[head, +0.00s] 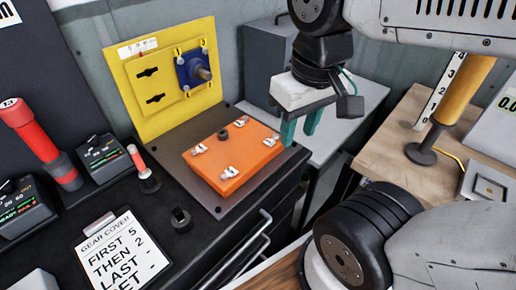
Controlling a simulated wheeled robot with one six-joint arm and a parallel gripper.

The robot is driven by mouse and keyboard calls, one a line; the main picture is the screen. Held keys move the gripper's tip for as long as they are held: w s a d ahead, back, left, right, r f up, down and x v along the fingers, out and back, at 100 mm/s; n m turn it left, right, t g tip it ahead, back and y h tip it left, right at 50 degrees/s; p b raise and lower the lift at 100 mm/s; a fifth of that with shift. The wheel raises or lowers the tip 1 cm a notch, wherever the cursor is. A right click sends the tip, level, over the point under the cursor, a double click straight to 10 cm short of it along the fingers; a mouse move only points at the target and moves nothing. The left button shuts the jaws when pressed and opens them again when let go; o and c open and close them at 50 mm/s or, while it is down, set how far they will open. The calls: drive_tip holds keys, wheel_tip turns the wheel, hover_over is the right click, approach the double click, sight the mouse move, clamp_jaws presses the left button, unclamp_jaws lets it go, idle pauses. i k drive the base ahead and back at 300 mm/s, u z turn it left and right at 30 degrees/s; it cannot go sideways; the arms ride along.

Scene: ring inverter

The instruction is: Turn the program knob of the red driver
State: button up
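A large red driver (40,138) stands at the left with its grip upward and a dark lower end. A small red-handled tool (139,162) stands in a dark holder to its right. Dark control boxes with small lit text sit by them, one at the far left (22,208) and one between the tools (101,157). A small black knob-like part (181,218) stands on the dark bench top. I cannot tell which part is the program knob. My gripper (301,126) hangs with its green fingers down and apart, empty, right of the orange cover and well away from both red tools.
An orange cover (233,160) with metal clips lies on a dark plate. A yellow panel (165,75) with a blue part (192,70) stands behind it. A "GEAR COVER" card (125,252) lies in front. A wooden bench (390,150) with a yellow cylinder (465,90) is at right.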

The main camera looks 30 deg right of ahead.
sight(94, 140)
drive_tip(key=u, duration=0.25)
drive_tip(key=k, duration=0.5)
drive_tip(key=u, duration=0.95)
drive_tip(key=i, duration=0.85)
drive_tip(key=z, duration=0.7)
